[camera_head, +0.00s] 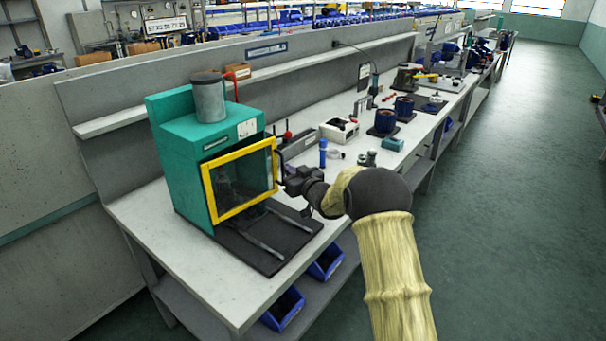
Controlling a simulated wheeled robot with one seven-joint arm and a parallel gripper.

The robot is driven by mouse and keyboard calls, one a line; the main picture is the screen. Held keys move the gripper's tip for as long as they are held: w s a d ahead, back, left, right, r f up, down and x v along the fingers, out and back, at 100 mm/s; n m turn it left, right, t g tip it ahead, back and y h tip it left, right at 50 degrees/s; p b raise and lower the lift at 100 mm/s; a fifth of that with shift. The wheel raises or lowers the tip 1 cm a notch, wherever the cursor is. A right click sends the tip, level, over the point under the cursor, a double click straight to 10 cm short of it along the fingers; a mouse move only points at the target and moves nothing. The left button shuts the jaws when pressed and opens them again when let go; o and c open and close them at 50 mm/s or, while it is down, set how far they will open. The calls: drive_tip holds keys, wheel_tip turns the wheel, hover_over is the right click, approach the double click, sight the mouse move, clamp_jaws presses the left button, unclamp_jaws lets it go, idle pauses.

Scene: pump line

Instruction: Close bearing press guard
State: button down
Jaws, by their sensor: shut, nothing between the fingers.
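The bearing press (173,150) is a teal cabinet with a grey cylinder on top, standing on the near end of the bench. Its guard (240,148) is a clear panel in a yellow frame across the front opening. The frame's right side sticks out a little past the cabinet's right edge, so the guard looks slightly ajar; the exact gap is hard to tell. A dark handle (279,165) is at the guard's right side. My gripper (287,184) is shut and empty beside the handle and the frame's right edge. Whether it touches them is unclear.
A dark mat (270,259) with two rails lies before the press. Right of it on the bench are a blue bottle (322,152), a white box (339,130) and blue-black pump parts (385,122). Blue bins (284,309) sit on the shelf below. The floor at right is clear.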

drive_tip(key=shift+x, duration=1.2)
drive_tip(key=shift+s+a, duration=0.15)
drive_tip(key=shift+s, duration=0.05)
drive_tip(key=s+d, duration=0.6)
drive_tip(key=d, duration=0.6)
drive_tip(key=shift+s+d+b, duration=0.2)
drive_tip(key=shift+s+b, duration=0.1)
